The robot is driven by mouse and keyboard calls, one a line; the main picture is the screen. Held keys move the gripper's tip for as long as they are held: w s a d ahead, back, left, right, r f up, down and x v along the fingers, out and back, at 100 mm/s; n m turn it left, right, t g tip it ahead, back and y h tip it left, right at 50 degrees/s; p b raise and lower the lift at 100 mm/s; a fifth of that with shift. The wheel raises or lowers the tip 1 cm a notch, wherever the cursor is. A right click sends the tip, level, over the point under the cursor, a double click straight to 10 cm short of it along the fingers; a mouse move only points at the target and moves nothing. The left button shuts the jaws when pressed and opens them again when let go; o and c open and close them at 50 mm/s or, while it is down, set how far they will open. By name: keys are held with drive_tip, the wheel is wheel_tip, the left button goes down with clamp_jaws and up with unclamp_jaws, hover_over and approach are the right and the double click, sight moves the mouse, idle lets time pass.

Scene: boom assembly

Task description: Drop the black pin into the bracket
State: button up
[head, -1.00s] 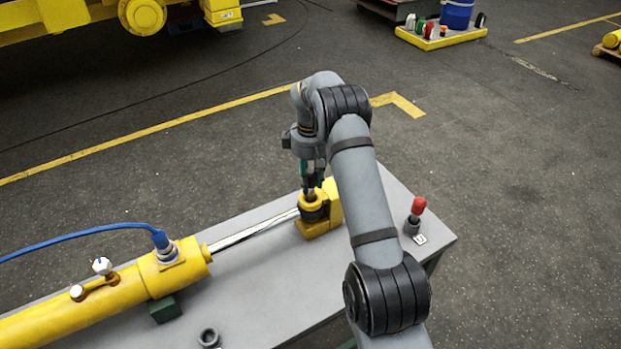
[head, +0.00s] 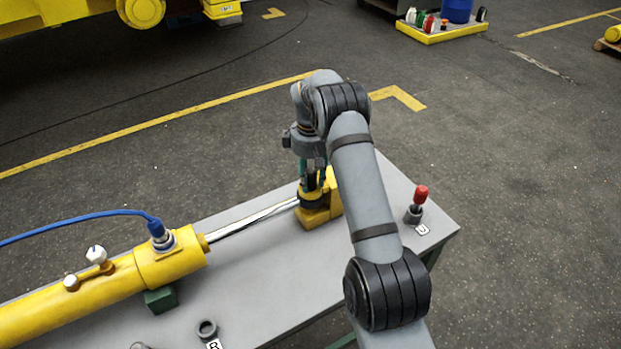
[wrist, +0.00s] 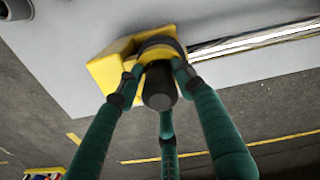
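The yellow bracket (head: 331,205) stands at the end of the shiny rod on the grey table. It also shows in the wrist view (wrist: 112,70). My gripper (head: 311,184) is directly above the bracket, with its green fingers pointing down at the bracket's round eye. In the wrist view the fingers (wrist: 158,72) close around the black pin (wrist: 160,90), with their dark tips against its sides. The pin lines up with the yellow ring behind it. Its lower end is hidden, so I cannot tell how deep it sits.
The yellow cylinder (head: 85,296) with a blue hose (head: 75,226) and the chrome rod (head: 252,219) lie left of the bracket. A red-topped piece (head: 420,194) stands in a dark holder at right. An empty dark ring (head: 207,329) is near the front. The table between is clear.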

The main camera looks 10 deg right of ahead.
sight(310, 171)
drive_tip(key=o, duration=0.3)
drive_tip(key=shift+f, duration=0.1)
wheel_tip(310, 171, up, 12)
drive_tip(key=shift+s+r, duration=0.1)
drive_tip(key=shift+s, duration=0.05)
idle(0.4)
idle(0.4)
wheel_tip(310, 171, down, 12)
drive_tip(key=shift+r, duration=0.15)
wheel_tip(310, 171, up, 3)
drive_tip(key=p, duration=0.3)
drive_tip(key=shift+r, duration=0.55)
